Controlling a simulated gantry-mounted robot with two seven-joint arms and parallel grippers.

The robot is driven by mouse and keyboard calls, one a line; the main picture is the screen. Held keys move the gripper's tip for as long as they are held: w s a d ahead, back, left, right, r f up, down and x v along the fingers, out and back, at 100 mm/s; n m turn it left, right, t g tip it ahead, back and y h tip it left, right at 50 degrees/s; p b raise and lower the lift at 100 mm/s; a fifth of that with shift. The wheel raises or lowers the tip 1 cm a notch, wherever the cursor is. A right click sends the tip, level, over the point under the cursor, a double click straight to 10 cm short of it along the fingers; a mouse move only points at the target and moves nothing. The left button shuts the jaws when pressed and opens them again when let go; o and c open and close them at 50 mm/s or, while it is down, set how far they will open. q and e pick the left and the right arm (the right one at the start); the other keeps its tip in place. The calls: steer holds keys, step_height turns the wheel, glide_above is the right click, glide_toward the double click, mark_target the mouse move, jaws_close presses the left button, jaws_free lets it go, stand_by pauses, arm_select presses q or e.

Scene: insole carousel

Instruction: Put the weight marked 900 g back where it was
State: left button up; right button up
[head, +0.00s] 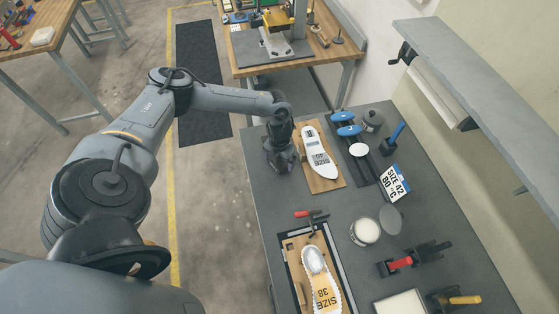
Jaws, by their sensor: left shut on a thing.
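My left gripper (281,148) reaches over the left edge of the dark grey table (272,205), just left of the wooden board with the white insole. It is shut on a dark grey weight (279,162), mostly merged with the dark fingers in this view. I cannot read a 900 g mark on it. A similar dark round piece with a knob (372,120) stands at the table's back, right of the blue-topped pieces; its marking is not readable either. My right gripper is not in view.
The white insole (318,155) lies on its wooden board (330,183). A "SIZE 42 80 °C" sign (394,183), a white-filled round tin (365,231), a red-handled clamp (400,262) and a SIZE 38 insole (321,285) stand around. Bare tabletop shows left of centre.

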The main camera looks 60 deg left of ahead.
arm_select(q)
steer(key=shift+w+f, duration=0.1)
steer(key=shift+f, duration=0.2)
steer(key=shift+f, duration=0.2)
steer(key=o, duration=1.7)
steer(key=shift+c, duration=0.2)
steer(key=shift+r, duration=0.2)
step_height(320, 180, up, 11)
steer(key=shift+r, duration=0.5)
